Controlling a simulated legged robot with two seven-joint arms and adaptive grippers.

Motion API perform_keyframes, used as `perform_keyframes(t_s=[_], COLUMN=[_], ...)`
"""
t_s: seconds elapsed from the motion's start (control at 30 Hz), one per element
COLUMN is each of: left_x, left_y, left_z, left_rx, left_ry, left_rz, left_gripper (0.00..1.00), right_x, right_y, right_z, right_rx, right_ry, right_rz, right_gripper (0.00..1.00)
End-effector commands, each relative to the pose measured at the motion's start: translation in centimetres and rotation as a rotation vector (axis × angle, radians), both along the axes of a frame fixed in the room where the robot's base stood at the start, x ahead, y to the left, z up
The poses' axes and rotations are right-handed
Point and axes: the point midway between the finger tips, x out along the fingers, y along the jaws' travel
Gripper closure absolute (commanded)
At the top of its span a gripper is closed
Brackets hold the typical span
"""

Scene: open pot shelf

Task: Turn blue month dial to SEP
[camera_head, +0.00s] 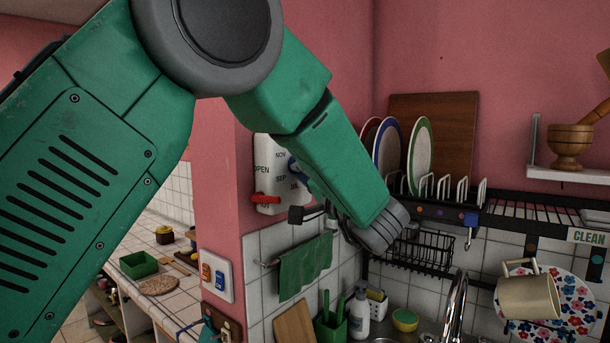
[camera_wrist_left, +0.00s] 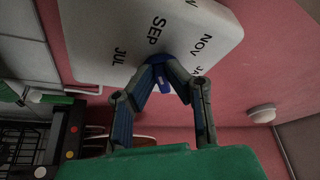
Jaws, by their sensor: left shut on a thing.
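A white panel (camera_head: 266,183) with month labels is on the pink wall in the head view, left of my left forearm. The panel fills the top of the left wrist view (camera_wrist_left: 95,45), where SEP, JUL and NOV show. The blue month dial (camera_wrist_left: 163,84) shows as a small blue part between the fingers of my left gripper (camera_wrist_left: 164,66). The gripper is shut on it, with the fingertips close to the panel face below SEP. The fingers hide most of the dial, so its pointing direction cannot be told. My right gripper is not in view.
A red lever (camera_head: 266,199) sits low on the panel. A green towel (camera_head: 305,266) hangs below. A rack with plates (camera_head: 421,155) and a black wire basket (camera_head: 424,250) are right of my wrist. A switch plate (camera_head: 215,275) is at lower left.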

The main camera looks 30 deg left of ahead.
Motion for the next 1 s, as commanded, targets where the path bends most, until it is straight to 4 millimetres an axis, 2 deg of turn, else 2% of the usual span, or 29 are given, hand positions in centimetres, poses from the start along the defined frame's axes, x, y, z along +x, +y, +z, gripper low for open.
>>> perform_keyframes(t_s=[0.3,0.7,0.73,0.77,0.8,1.0], left_x=[-0.02,-0.02,-0.02,-0.02,-0.03,-0.18], left_y=[0.07,0.08,0.08,0.08,0.09,-0.04], left_z=[0.28,0.26,0.26,0.26,0.25,0.27], left_rx=[0.006,0.005,0.005,0.005,0.006,0.007], left_ry=[0.071,0.076,0.076,0.076,0.076,0.076], left_rz=[0.000,0.001,0.001,0.001,0.001,0.001], left_gripper=[1.00,1.00,0.85,0.75,0.69,0.69], right_x=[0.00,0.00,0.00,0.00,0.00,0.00], right_y=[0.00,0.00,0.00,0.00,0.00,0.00], right_z=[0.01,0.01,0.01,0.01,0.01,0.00], right_rx=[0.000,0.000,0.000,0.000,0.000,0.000], right_ry=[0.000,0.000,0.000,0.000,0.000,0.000], right_rz=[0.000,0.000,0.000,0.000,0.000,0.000], right_gripper=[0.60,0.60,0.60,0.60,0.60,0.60])
